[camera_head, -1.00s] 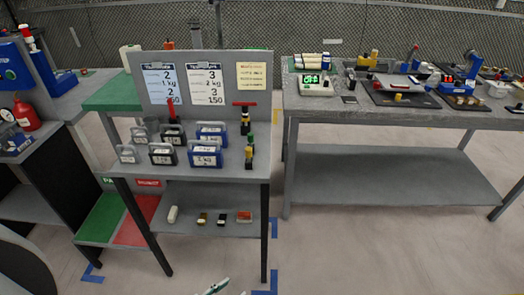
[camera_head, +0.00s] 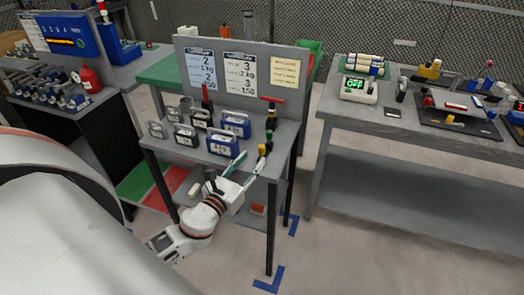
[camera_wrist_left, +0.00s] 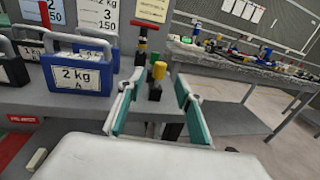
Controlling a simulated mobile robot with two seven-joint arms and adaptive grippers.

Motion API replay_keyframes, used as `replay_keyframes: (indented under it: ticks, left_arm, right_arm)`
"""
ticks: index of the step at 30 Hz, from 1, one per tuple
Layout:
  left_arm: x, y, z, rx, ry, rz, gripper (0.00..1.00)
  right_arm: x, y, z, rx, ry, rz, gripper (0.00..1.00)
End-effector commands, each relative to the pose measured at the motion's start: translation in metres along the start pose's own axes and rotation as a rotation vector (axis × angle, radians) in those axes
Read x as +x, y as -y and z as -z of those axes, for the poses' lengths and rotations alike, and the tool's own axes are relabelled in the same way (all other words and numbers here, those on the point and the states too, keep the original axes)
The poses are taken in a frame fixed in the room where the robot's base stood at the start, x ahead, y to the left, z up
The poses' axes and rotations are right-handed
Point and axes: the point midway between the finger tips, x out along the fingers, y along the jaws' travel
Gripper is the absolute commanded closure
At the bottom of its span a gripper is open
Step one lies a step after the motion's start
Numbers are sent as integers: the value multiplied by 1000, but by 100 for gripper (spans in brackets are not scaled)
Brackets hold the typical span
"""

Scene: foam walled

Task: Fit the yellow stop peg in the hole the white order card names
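The yellow stop peg (camera_head: 262,149) stands upright at the right front edge of the grey bench; in the wrist view its yellow top (camera_wrist_left: 158,70) sits on a black lower part. My left gripper (camera_head: 251,164) is open, its green-padded fingers (camera_wrist_left: 157,95) apart on either side of the peg's line, with the peg ahead; I cannot tell whether it is between the tips. The white order card (camera_head: 241,73) on the upright panel shows 3, 2 kg, 3, 150. A bluish card (camera_head: 202,70) beside it shows 2, 1 kg, 2, 150. I cannot make out the numbered holes. My right gripper is out of view.
Blue 2 kg weights (camera_head: 222,143) and grey and black ones stand left of the peg. A red-handled post (camera_head: 271,105) and a green-topped peg (camera_head: 269,136) stand behind it. A second table (camera_head: 350,118) with equipment is at right; clear floor lies between.

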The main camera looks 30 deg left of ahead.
Motion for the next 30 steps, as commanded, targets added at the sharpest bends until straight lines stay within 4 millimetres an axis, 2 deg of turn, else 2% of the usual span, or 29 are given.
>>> replay_keyframes:
  ticks: [8,18,27,28,30]
  left_arm:
    - [27,0,0,3,2,-1,65]
    - [69,1,5,-1,0,0,65]
    - [74,1,6,-1,-1,0,65]
    - [74,1,6,-1,-1,0,67]
    - [74,1,6,-1,-1,0,85]
  right_arm:
    - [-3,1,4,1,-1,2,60]
    - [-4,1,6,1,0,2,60]
    - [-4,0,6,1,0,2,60]
    - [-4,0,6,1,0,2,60]
    - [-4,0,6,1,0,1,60]
